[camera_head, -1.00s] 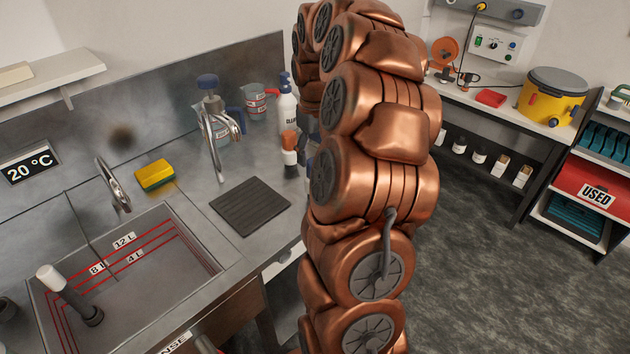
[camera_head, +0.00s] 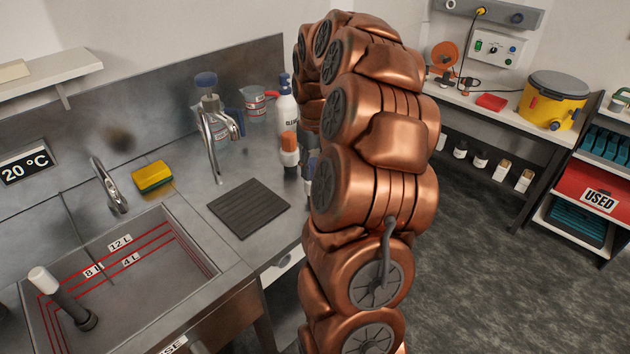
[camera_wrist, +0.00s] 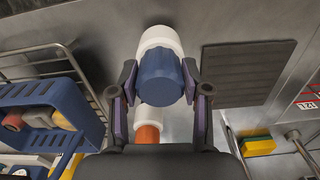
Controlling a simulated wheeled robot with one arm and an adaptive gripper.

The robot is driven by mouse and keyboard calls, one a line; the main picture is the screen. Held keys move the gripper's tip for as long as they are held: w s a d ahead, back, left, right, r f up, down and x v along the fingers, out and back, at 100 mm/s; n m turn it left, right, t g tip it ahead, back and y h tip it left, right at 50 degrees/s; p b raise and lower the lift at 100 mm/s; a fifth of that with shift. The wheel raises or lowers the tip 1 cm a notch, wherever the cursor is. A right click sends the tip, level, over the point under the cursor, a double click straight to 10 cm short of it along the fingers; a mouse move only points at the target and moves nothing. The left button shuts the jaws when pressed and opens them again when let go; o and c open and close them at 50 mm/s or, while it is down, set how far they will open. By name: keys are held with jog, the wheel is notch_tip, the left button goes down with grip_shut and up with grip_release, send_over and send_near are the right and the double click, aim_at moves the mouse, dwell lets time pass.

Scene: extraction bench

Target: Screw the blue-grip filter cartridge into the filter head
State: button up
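The blue-grip filter cartridge (camera_wrist: 160,78) is in the middle of the wrist view, with a ribbed blue grip and a white part beyond it. My gripper (camera_wrist: 160,85) has one finger on each side of the blue grip, and the fingers look closed against it. Whether the cartridge's white end touches the counter cannot be told. An orange-grip cartridge (camera_wrist: 147,132) stands close by in the wrist view, and it also shows left of my arm in the head view (camera_head: 289,150).
A blue rack (camera_wrist: 50,105) and wire frame (camera_wrist: 75,75) stand left in the wrist view. Open floor lies right of my arm.

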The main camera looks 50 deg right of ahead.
jog(key=c, duration=0.7)
